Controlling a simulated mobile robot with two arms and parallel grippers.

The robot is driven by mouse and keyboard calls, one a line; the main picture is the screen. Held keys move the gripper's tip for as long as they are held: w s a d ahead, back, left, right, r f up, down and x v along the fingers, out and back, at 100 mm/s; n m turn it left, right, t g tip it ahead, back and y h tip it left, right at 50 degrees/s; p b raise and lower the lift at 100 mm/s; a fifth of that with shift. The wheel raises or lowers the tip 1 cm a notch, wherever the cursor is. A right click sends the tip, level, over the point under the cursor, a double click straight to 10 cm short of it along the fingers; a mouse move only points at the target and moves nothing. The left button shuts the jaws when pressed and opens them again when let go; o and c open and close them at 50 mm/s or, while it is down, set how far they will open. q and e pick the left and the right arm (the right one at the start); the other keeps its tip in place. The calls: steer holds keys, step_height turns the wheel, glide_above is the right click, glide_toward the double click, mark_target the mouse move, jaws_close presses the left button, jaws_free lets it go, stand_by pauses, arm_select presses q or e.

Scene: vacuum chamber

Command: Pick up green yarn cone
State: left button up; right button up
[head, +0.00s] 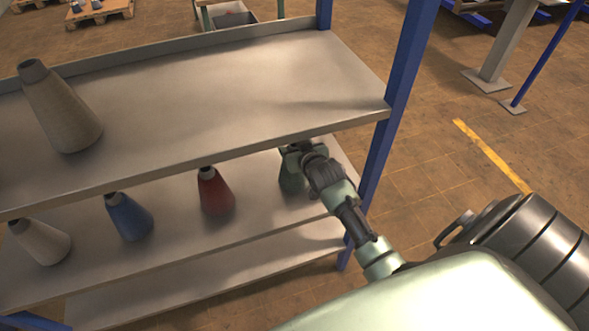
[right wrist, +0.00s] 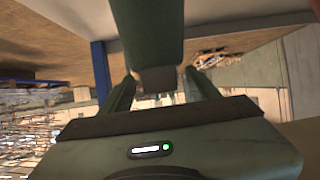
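The green yarn cone (head: 291,181) stands on the middle shelf near its right end, partly hidden behind my right gripper (head: 300,152). In the right wrist view the green cone (right wrist: 148,32) hangs down from the top of the picture, its narrow end with the grey tip between the two fingers. My right gripper (right wrist: 160,74) is open there, with a finger on each side of the tip and small gaps showing. Whether either finger touches the cone is hard to tell. My left gripper is not in view.
A red cone (head: 214,192), a blue cone (head: 129,217) and a pale cone (head: 40,242) stand left on the same shelf. A grey-brown cone (head: 61,108) stands on the top shelf (head: 230,85), which overhangs my gripper. A blue post (head: 393,100) stands close right.

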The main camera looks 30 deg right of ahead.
jaws_close()
steer(key=shift+r, duration=0.15)
